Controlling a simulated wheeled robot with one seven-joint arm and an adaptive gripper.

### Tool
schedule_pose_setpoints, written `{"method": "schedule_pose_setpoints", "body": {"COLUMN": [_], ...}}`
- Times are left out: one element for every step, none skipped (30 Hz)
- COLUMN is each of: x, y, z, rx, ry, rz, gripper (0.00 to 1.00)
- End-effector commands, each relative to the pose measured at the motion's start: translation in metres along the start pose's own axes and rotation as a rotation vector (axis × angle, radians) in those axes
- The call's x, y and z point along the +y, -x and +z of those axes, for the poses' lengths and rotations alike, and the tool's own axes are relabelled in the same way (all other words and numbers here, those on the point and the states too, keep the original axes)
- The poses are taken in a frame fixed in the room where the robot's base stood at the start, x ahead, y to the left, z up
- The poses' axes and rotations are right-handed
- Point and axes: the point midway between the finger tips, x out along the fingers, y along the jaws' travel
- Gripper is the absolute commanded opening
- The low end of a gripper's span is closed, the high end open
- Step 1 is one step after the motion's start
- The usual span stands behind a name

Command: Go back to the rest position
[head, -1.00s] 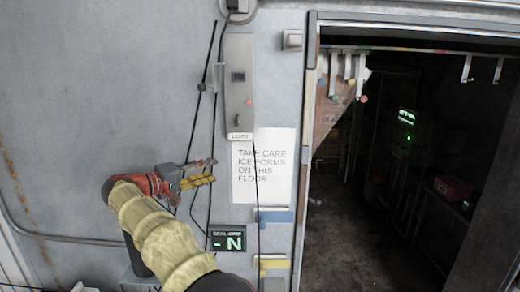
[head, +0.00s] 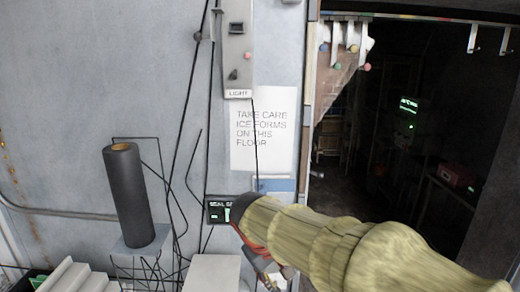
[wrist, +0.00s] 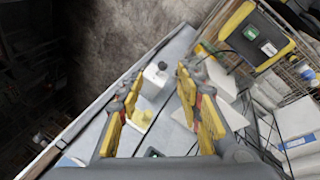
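In the wrist view my gripper (wrist: 158,78) is open, its yellow-padded fingers apart with nothing held between them. It points down past a grey panel toward the floor. In the head view my arm, in a pale yellow sleeve, comes in from the lower right. The seal display (head: 216,212) is partly covered by the arm.
A grey light box (head: 237,50) and a paper notice (head: 262,130) are on the wall. A dark cylinder (head: 131,195) stands on a stand at left. The freezer doorway is open at right, with a strip curtain (head: 343,60) gathered at its left. Cables hang near the light box.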

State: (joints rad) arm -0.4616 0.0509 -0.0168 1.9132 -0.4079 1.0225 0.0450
Motion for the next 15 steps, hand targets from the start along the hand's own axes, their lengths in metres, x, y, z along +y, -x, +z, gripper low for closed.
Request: {"method": "schedule_pose_setpoints", "body": {"x": [-0.006,-0.01,-0.014,-0.018,-0.021,-0.026,-0.03,-0.033,-0.038,-0.042,-0.046,-0.05,-0.054,-0.058,-0.062], "y": [-0.012,-0.016,-0.021,-0.024,-0.028,-0.033,-0.037,-0.04,-0.045,-0.049,-0.053,-0.058,-0.062,-0.066,-0.071], "z": [0.023,0.034,0.048,0.059,0.069,0.083,0.093,0.104,0.117,0.127,0.136,0.149,0.159,0.167,0.179], "rx": [0.002,0.005,0.008,0.01,0.013,0.018,0.02,0.023,0.029,0.033,0.036,0.04,0.044,0.049,0.055], "ry": [-0.03,-0.048,-0.069,-0.086,-0.105,-0.129,-0.148,-0.167,-0.193,-0.213,-0.232,-0.259,-0.279,-0.3,-0.328], "rz": [-0.029,-0.047,-0.069,-0.085,-0.1,-0.12,-0.134,-0.147,-0.164,-0.175,-0.186,-0.2,-0.209,-0.218,-0.227], "gripper": [0.36,0.36,0.36,0.36,0.36,0.36,0.36,0.36,0.36,0.36,0.36,0.36,0.36,0.36,0.36]}}
